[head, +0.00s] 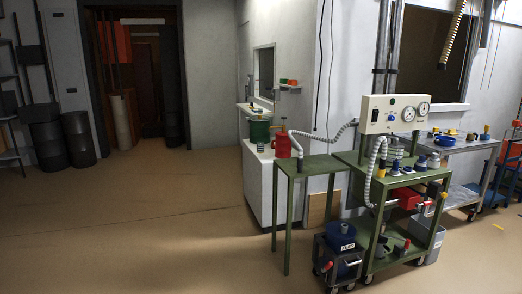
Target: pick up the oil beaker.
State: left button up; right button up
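I cannot tell for sure which thing is the oil beaker. Several small vessels, too small to tell apart, stand on the green cart (405,178) and on the grey table (468,144) at the right. Neither of my grippers shows in the head view.
A gauge panel (394,114) with a corrugated hose (377,172) stands over the green cart. A small wheeled cart with a blue container (341,240) stands below in front. Dark drums (78,139) stand at the far left. The floor (130,215) at the left is open.

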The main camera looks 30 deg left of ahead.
aim_at(260, 145)
jog(key=i+j+u, duration=0.6)
jog(key=i, duration=0.3)
jog(key=i+j+u, duration=0.3)
jog(key=i, duration=0.2)
jog(key=i+u, duration=0.35)
jog(key=i, duration=2.3)
jog(key=l+z, duration=0.05)
jog(key=l, duration=0.05)
